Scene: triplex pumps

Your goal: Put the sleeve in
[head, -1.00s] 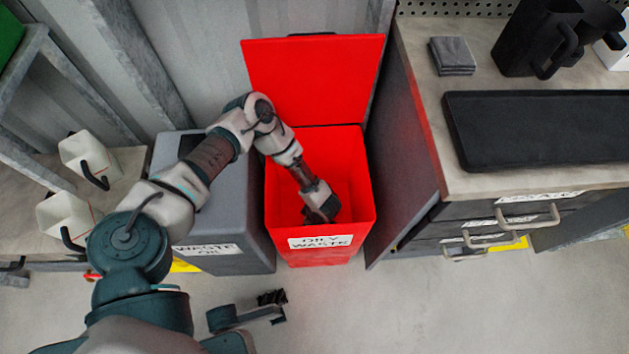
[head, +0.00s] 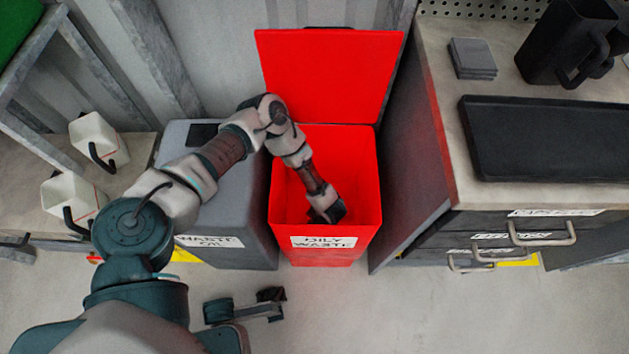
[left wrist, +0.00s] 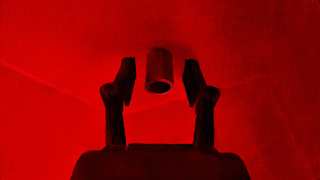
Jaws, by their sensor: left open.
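The sleeve (left wrist: 159,72) is a short dark hollow cylinder in the left wrist view, with its open end toward the camera. My left gripper (left wrist: 160,82) is open, with one finger on each side of the sleeve and a gap on both sides. I cannot tell whether the sleeve is falling or resting on something. In the head view, my left gripper (head: 327,211) is down inside the open red oily waste bin (head: 325,243), and the sleeve is not visible there. My right gripper is in neither view.
The bin's red lid (head: 328,75) stands open at the back. A grey waste oil bin (head: 225,255) stands close on the left. A workbench (head: 450,150) with drawers, a black tray (head: 545,138) and a black jug (head: 565,42) is on the right. White jugs (head: 98,140) stand at left.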

